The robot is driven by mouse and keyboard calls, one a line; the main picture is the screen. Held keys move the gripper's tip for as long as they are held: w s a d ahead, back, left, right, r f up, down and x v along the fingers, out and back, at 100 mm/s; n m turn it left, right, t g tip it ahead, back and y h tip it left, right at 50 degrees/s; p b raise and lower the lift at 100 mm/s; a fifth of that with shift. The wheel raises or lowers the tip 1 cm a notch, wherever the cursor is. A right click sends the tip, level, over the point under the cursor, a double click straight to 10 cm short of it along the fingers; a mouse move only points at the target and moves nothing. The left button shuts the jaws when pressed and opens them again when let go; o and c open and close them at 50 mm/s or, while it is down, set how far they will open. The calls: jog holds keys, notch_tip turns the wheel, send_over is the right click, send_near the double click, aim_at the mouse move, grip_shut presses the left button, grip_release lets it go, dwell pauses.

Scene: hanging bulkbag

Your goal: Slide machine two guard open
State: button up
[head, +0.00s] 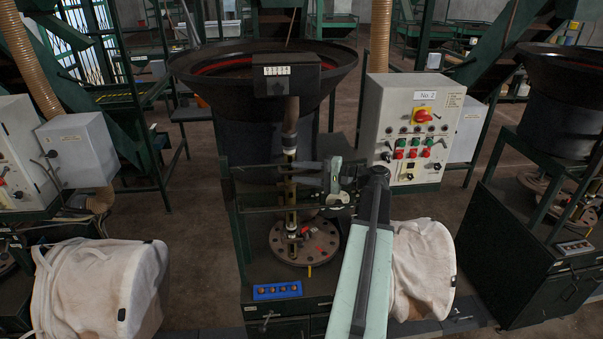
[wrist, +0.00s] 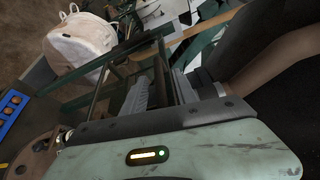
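Machine two stands in the middle of the head view, with a dark bowl (head: 215,68) on top and a control box (head: 413,130) labelled No. 2. Its guard (head: 262,187) appears as a dark frame with thin horizontal bars across the front, above a round bolted plate (head: 290,252). My gripper (head: 335,180) is at the right end of these bars. In the wrist view its two grey fingers (wrist: 163,92) are apart, with a dark bar showing between them. Contact with that bar cannot be told. My arm hides part of the machine's right front.
White bulk bags hang at the lower left (head: 100,285) and right behind my forearm (head: 424,262). Another dark machine (head: 525,250) stands at the right. Floor shows between the machines.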

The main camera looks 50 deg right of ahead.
jog(key=v, duration=0.8)
dwell(0.4)
